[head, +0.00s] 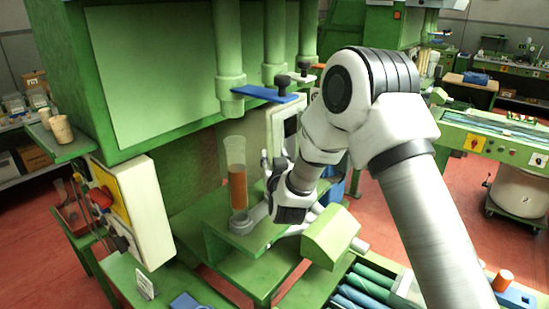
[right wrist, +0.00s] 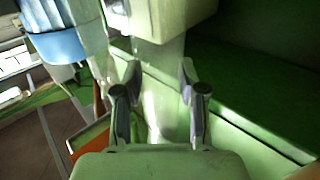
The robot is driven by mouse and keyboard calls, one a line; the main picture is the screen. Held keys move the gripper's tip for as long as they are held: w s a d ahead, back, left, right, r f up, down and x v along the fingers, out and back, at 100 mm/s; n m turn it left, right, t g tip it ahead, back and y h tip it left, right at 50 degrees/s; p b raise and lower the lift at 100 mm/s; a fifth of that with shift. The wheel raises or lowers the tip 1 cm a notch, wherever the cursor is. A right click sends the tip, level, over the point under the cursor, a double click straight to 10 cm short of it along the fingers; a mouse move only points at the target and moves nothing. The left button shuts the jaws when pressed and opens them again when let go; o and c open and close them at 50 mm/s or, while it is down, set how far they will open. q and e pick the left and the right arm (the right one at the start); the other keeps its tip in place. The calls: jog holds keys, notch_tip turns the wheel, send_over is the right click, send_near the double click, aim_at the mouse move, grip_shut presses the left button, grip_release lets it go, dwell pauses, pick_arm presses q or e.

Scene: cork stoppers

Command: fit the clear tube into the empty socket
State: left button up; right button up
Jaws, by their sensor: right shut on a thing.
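A clear tube (head: 235,150) with an orange-brown column in its lower part stands upright in the head view, below the leftmost green pipe. Its lower end is at a grey ring-shaped socket (head: 241,224); I cannot tell whether it is seated in it. My right gripper (head: 267,168) is just right of the tube. In the right wrist view its two fingers (right wrist: 158,98) stand on either side of a pale, see-through strip that looks like clear tube. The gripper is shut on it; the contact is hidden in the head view. My left gripper is not clearly in view.
Green pipes (head: 230,82) hang from the machine above the work spot. A blue plate (head: 262,95) juts out beside them. A control box (head: 137,210) with a red knob is at the left. Corks (head: 61,129) stand on a green shelf.

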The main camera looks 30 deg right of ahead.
jog(key=shift+f+b, duration=0.45)
jog(key=shift+f, duration=0.1)
jog(key=o, duration=1.2)
jog(key=shift+o, duration=0.2)
jog(key=v, duration=1.2)
jog(key=shift+a+f, duration=0.1)
